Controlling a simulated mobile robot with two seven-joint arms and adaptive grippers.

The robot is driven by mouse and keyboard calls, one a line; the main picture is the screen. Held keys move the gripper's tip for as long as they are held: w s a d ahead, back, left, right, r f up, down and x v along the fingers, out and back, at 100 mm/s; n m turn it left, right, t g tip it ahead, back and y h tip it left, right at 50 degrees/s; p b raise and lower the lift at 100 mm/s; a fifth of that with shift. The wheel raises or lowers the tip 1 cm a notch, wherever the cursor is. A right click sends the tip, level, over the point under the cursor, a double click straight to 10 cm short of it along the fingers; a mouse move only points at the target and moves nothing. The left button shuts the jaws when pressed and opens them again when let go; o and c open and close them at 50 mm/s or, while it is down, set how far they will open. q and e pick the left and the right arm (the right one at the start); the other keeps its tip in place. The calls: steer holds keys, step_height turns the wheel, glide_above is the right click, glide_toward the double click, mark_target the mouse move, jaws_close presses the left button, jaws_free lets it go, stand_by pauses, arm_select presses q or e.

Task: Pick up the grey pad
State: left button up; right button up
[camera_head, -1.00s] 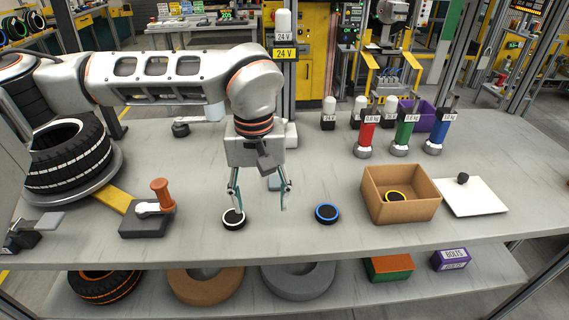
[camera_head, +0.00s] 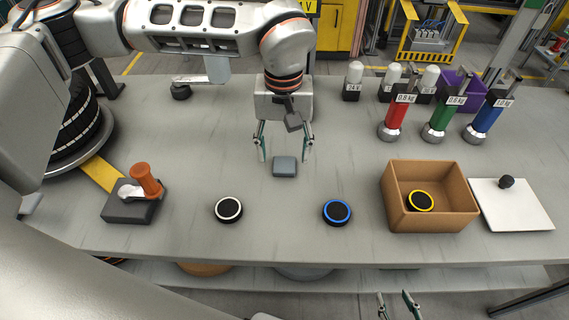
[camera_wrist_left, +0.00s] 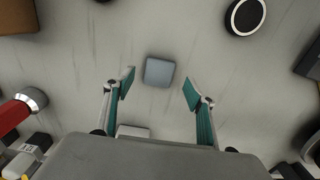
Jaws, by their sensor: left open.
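The grey pad (camera_head: 285,167) is a small rounded block lying flat on the workbench. It also shows in the left wrist view (camera_wrist_left: 159,72), just beyond the gap between the fingertips. My left gripper (camera_head: 285,155) is open and empty above the bench, at the pad's far side in the head view. Its two teal-padded fingers also show apart in the left wrist view (camera_wrist_left: 159,88), not touching the pad. My right gripper (camera_head: 398,301) shows only partly at the bottom edge of the head view; its fingers are apart with nothing between them.
A white-ringed disc (camera_head: 229,209) and a blue-ringed disc (camera_head: 337,212) lie nearer the front edge. A cardboard box (camera_head: 450,219) holds a yellow-ringed disc (camera_head: 420,201). An orange-handled clamp (camera_head: 146,181) stands at left. Coloured cylinders (camera_head: 393,123) stand at back right. Bench around the pad is clear.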

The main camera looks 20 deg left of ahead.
mark_target(284, 166)
arm_select(q)
step_height(284, 166, down, 3)
steer(key=shift+r, duration=0.2)
steer(key=shift+f, duration=0.45)
arm_select(e)
steer(key=shift+w+r, duration=0.45)
steer(key=shift+r, duration=0.1)
arm_select(q)
steer(key=c, duration=0.9)
arm_select(e)
steer(key=shift+s+f, duration=0.1)
steer(key=shift+f, duration=0.1)
arm_select(q)
steer(key=shift+r, duration=0.1)
